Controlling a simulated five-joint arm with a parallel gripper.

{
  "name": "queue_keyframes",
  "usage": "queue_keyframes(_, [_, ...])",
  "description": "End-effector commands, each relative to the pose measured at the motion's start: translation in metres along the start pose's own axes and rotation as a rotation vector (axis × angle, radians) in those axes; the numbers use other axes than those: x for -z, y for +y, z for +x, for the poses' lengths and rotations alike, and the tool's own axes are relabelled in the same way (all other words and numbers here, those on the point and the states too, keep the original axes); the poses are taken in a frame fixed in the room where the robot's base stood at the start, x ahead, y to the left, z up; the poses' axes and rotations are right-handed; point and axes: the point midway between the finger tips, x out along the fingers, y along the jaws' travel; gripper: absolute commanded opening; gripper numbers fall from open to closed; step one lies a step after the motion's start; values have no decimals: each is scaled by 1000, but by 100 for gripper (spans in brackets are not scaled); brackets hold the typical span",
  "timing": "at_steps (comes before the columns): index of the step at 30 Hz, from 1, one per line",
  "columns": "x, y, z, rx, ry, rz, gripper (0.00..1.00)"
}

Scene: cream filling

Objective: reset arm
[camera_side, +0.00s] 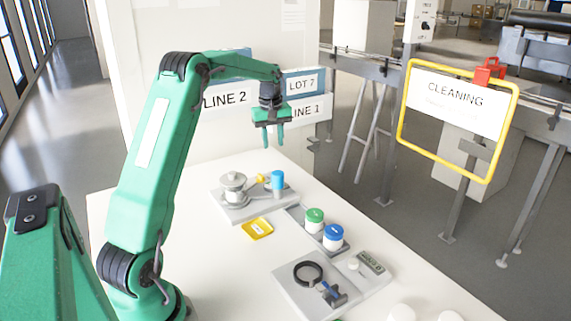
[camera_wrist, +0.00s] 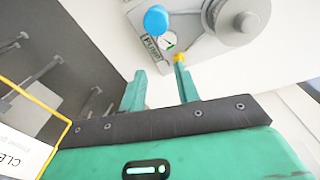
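My gripper (camera_side: 267,136) hangs above the far part of the white table, its fingers pointing down and apart with nothing between them. In the wrist view my gripper (camera_wrist: 160,90) shows two green fingers spread, with an empty gap. The filling unit (camera_side: 236,197) lies below it, a grey plate with a round metal part. A blue cylinder (camera_side: 278,181) stands on that plate, and its blue top (camera_wrist: 157,19) shows in the wrist view. A small yellow part (camera_wrist: 180,58) appears by the tip of one finger; I cannot tell whether they touch.
A yellow tray (camera_side: 257,229), a green-lidded jar (camera_side: 315,220) and a blue-lidded jar (camera_side: 333,237) stand nearer. A grey plate (camera_side: 290,291) holds a black ring (camera_side: 308,273). A yellow-framed CLEANING sign (camera_side: 455,105) hangs beyond the table. The table's left side is clear.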

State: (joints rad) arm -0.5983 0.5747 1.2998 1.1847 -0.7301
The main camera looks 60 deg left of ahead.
Motion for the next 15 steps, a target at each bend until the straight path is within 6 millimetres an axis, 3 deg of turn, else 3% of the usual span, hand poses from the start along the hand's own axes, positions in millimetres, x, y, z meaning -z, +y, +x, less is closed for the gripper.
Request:
queue_keyframes(6, [-54,7,-42,-41,36,167,32])
queue_keyframes(15, [-126,-1,-85,-93,85,392,32])
